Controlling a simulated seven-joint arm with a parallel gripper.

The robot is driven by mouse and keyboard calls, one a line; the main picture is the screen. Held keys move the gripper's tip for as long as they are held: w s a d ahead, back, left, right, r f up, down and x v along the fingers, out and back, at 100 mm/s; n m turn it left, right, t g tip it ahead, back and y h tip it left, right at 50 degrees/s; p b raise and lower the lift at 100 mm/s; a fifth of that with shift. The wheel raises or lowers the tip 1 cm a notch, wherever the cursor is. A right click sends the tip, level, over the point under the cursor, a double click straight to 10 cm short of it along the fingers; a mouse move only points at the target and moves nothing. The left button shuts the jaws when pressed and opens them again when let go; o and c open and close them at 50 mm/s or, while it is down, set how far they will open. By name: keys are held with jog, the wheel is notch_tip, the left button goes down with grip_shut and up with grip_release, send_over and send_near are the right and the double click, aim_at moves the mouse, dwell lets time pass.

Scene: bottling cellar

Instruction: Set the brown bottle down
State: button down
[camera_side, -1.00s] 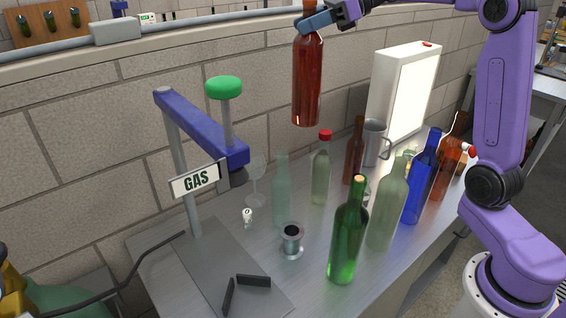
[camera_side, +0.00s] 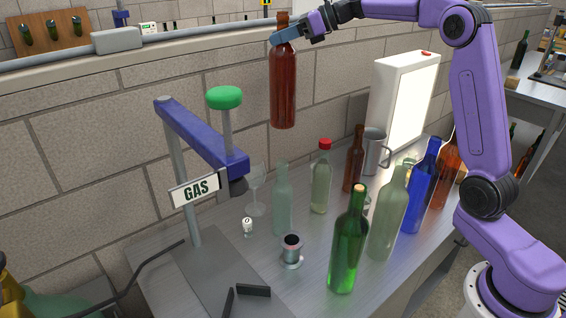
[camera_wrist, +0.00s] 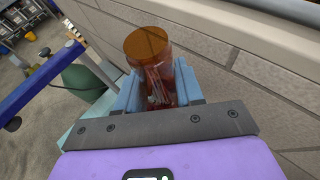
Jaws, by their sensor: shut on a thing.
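The brown bottle (camera_side: 283,92) hangs upright in the air above the bench, with its base well clear of the bottles below. In the wrist view the brown bottle (camera_wrist: 155,70) sits between the two blue fingers of my gripper (camera_wrist: 158,92). The metal bench (camera_side: 222,238) lies below. Its front left holds a flat grey plate under the GAS stand.
The GAS stand (camera_side: 200,133) with a green knob (camera_side: 224,97) rises at left. A pale clear bottle (camera_side: 283,205), a red-capped bottle (camera_side: 321,180), a green bottle (camera_side: 347,245), a blue bottle (camera_side: 421,185) and a mug (camera_side: 374,150) crowd the bench. A lit panel (camera_side: 410,100) stands behind.

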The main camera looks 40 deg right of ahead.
notch_tip(320, 180, down, 26)
jog(key=shift+r, duration=0.25)
dwell(0.7)
jog(key=shift+f, duration=0.15)
jog(key=c, duration=0.7)
grip_release()
jog(key=shift+f, duration=0.2)
jog(key=shift+d+r, duration=0.1)
jog(key=shift+r, duration=0.15)
send_near(283, 128)
jog(key=d, duration=0.1)
jog(key=w+d+f, duration=0.1)
jog(key=d, duration=0.1)
jog(key=shift+w+d+f, duration=0.25)
jog(key=shift+d, duration=0.05)
